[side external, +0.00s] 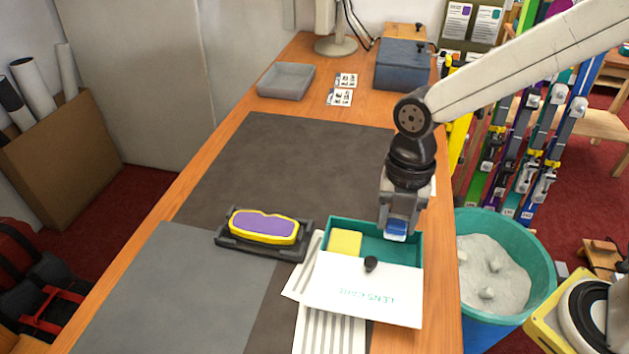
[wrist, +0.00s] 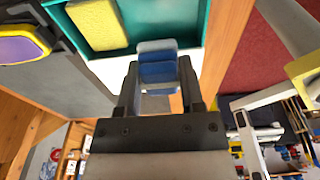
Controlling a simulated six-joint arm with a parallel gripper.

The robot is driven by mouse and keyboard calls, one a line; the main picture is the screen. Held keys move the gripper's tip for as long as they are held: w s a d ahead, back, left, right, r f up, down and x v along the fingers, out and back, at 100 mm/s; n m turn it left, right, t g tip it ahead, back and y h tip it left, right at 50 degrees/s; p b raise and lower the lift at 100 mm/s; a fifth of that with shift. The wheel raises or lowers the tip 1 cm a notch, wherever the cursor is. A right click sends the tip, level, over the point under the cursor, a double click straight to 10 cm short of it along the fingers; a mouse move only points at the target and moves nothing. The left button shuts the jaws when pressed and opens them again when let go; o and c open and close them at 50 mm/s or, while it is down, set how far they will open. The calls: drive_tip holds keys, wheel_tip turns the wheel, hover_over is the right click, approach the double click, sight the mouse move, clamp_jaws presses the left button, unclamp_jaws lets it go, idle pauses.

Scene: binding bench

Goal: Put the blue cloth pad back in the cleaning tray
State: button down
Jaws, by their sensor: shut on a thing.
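The blue cloth pad (side external: 396,229) is between the fingers of my gripper (side external: 398,222), which is shut on it. It also shows in the wrist view (wrist: 157,62), between both fingertips (wrist: 159,88). The cleaning tray is a teal box (side external: 373,243), also at the top of the wrist view (wrist: 188,18). In the side view the pad hangs over the tray's right part; I cannot tell whether it touches the floor. A yellow sponge (side external: 345,242) lies in the tray's left part. A white "LENS CARE" panel with a black knob (side external: 365,292) is at the tray's front.
A purple and yellow pad (side external: 264,226) sits in a dark holder left of the tray. Striped sheets (side external: 328,330) lie by the panel. A grey tray (side external: 286,80) and blue box (side external: 403,65) stand at the back. The dark mat (side external: 290,160) is mostly clear.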

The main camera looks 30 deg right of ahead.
sight(387, 261)
drive_tip(key=shift+f, duration=0.15)
drive_tip(key=shift+f, duration=3.85)
drive_tip(key=shift+f, duration=0.15)
drive_tip(key=shift+c, duration=1.1)
unclamp_jaws()
drive_tip(key=shift+w+d+r, duration=0.15)
drive_tip(key=shift+d+r, duration=0.05)
drive_tip(key=shift+r, duration=1.85)
drive_tip(key=shift+w+d+r, duration=0.15)
drive_tip(key=shift+r, duration=1.85)
drive_tip(key=shift+w+d+r, duration=0.15)
drive_tip(key=shift+d+r, duration=0.05)
drive_tip(key=shift+r, duration=1.85)
